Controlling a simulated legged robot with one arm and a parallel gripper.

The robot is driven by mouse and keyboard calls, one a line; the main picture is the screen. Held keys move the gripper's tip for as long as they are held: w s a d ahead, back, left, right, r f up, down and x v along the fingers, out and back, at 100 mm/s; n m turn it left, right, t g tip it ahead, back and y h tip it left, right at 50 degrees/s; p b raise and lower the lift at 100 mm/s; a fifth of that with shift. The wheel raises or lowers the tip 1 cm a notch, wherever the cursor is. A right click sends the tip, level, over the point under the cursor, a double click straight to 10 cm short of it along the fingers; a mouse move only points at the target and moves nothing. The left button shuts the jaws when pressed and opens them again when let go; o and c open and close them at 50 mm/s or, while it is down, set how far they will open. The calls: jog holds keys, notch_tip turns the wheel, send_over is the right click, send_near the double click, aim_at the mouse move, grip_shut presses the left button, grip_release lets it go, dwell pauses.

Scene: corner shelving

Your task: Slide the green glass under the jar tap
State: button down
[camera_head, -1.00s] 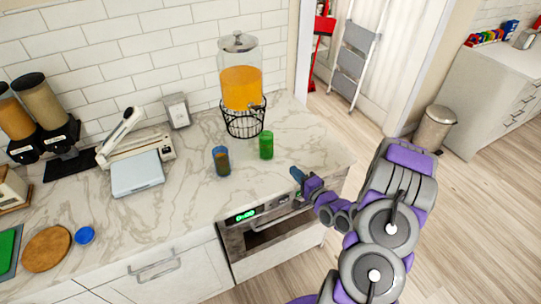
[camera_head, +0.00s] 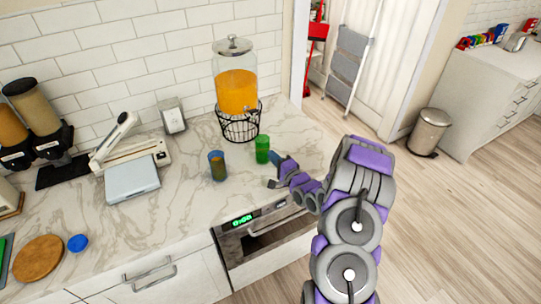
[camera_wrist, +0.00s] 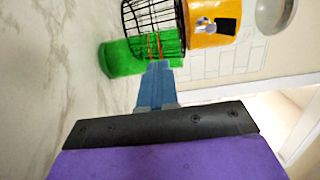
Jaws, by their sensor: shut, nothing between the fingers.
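The green glass (camera_head: 262,149) stands upright on the marble counter, in front of and slightly right of the jar's wire stand (camera_head: 239,124). The glass jar (camera_head: 237,92) holds orange liquid and has a tap (camera_head: 258,104) low on its right side. My gripper (camera_head: 275,158) is at the glass's right side, its fingertips very close; I cannot tell if they touch. In the wrist view, the shut blue fingers (camera_wrist: 156,68) overlap the green glass (camera_wrist: 122,58), and nothing is held between them. The wire stand (camera_wrist: 150,18) and the jar's tap (camera_wrist: 203,24) appear beyond it.
A blue glass (camera_head: 217,166) with brown contents stands left of the green one. A napkin holder (camera_head: 172,116), a scale-like appliance (camera_head: 131,175) and cereal dispensers (camera_head: 38,123) are farther left. The counter's right end is clear. An oven (camera_head: 262,232) sits below the front edge.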

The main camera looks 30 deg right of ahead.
aim_at(259, 141)
jog(key=shift+w+a, duration=0.2)
jog(key=shift+w, duration=0.95)
jog(key=w, duration=0.2)
jog(key=w+p, duration=0.1)
jog(key=w, duration=0.2)
jog(key=w+a, duration=0.1)
jog(key=w, duration=0.1)
jog(key=shift+w, duration=0.3)
